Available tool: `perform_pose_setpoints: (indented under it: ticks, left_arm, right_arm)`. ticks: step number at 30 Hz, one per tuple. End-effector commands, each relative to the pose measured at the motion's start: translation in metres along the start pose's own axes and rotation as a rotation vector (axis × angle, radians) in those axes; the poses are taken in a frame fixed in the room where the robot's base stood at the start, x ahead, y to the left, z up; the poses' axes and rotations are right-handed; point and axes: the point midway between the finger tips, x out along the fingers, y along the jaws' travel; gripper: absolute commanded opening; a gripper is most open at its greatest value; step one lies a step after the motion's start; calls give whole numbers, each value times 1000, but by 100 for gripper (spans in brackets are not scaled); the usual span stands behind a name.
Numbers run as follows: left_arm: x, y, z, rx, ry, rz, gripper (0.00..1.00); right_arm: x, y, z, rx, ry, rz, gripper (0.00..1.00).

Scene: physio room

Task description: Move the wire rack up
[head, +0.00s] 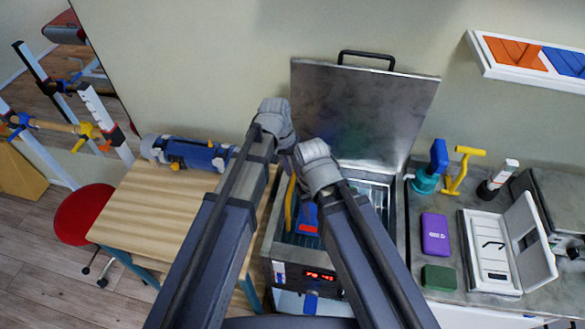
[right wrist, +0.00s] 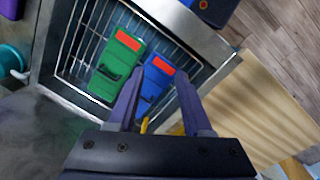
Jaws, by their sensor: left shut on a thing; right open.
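The wire rack (head: 377,196) sits inside the open steel tank (head: 397,225); its bars also show in the right wrist view (right wrist: 90,42). A blue pack (head: 307,219) with a red label lies in it. A green pack (right wrist: 119,62) beside the blue one shows in the right wrist view. My left gripper (head: 287,165) is shut at the tank's left side, on what looks like a yellow handle (head: 290,203); the grip itself is mostly hidden. My right gripper (right wrist: 158,103) is open, its fingers on either side of the blue pack in the picture; contact cannot be told.
The tank's steel lid (head: 365,105) stands open behind. A wooden table (head: 150,212) with a blue roll-shaped device (head: 190,153) is on the left, a red stool (head: 82,214) beyond. The counter on the right holds a purple box (head: 435,234) and a white case (head: 487,250).

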Motion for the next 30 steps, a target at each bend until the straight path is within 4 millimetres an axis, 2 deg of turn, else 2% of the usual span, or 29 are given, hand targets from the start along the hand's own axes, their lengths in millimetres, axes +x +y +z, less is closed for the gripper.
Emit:
perform_pose_setpoints:
  ticks: [6,7,10,22,30]
  left_arm:
    - [0,0,-2,0,5,3,0]
    - [0,1,-2,0,5,3,22]
    - [0,1,-2,0,4,3,32]
    - [-5,1,-1,0,3,2,32]
    - [-33,1,-1,-1,3,2,32]
  right_arm:
    - [0,0,0,0,0,0,50]
    - [0,0,0,0,0,0,50]
    - [0,0,0,0,0,0,50]
    - [-5,0,0,1,0,0,50]
    - [-32,3,2,6,0,-1,50]
